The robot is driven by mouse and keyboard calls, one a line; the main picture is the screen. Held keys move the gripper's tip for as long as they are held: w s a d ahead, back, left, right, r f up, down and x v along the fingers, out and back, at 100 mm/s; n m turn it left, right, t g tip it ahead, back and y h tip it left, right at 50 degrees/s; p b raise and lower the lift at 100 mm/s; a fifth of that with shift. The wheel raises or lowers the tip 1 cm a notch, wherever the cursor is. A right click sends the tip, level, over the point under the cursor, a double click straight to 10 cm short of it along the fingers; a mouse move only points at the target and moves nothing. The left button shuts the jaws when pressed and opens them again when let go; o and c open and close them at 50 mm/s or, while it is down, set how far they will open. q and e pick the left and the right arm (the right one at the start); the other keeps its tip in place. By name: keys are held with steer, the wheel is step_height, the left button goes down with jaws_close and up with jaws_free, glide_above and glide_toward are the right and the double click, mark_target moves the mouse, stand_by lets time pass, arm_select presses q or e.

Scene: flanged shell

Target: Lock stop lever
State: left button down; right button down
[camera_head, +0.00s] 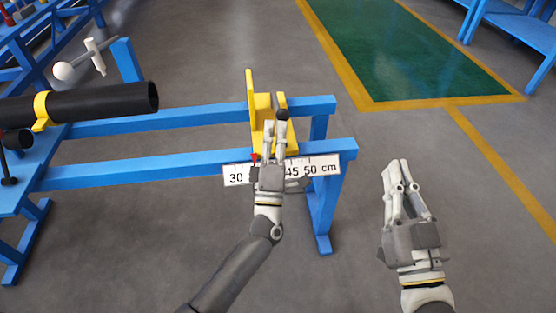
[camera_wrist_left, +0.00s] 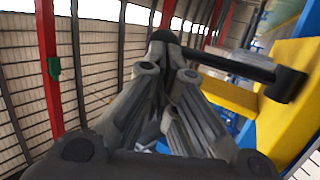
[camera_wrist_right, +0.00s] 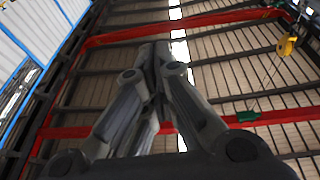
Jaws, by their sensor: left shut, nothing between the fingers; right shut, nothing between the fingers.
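The yellow stop (camera_head: 252,95) sits on the blue rails, above a white ruler plate (camera_head: 325,168) marked 30, 45 and 50 cm. Its lever shows as a dark knob (camera_head: 282,114) at my left fingertips. In the left wrist view the black lever (camera_wrist_left: 235,65) runs from the yellow block (camera_wrist_left: 240,98) to a knob just beyond the fingertips. My left gripper (camera_head: 274,126) is shut and empty, close to the knob; I cannot tell if they touch. It hides part of the stop and ruler. My right gripper (camera_head: 397,166) is shut and empty, over open floor to the right.
A black pipe (camera_head: 95,103) with a yellow clamp (camera_head: 41,111) lies at the left. The blue frame (camera_head: 180,172) ends in a leg (camera_head: 325,215) right of the stop. Floor is clear around my right gripper. Blue tables (camera_head: 510,25) stand far back right.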

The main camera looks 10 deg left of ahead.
steer(key=s+d+f+g+h+p, duration=0.2)
steer(key=f+g, duration=0.3)
steer(key=f, duration=0.2)
steer(key=s+d+f+g+h+p, duration=0.1)
steer(key=s+f+g, duration=0.1)
steer(key=f+g, duration=0.35)
steer(key=shift+s+d+f+g+h+p, duration=0.5)
steer(key=shift+s+d+f+g+p, duration=0.95)
steer(key=shift+s, duration=1.75)
steer(key=shift+s+d+f+g+h+p, duration=0.5)
steer(key=shift+s+d+f+g+p, duration=0.4)
steer(key=shift+s+f+g, duration=1.6)
arm_select(q)
steer(key=w+g, duration=0.1)
steer(key=w+a+r+n+g+p, duration=0.1)
steer(key=w+g+p, duration=0.1)
steer(key=w, duration=0.1)
steer(key=shift+a+r+g, duration=0.2)
steer(key=shift+r+g, duration=0.1)
arm_select(e)
steer(key=shift+m+t, duration=0.4)
steer(key=shift+t, duration=0.1)
steer(key=f, duration=0.5)
steer(key=shift+w+a+f, duration=0.1)
steer(key=shift+a+f, duration=0.05)
steer(key=shift+a, duration=0.2)
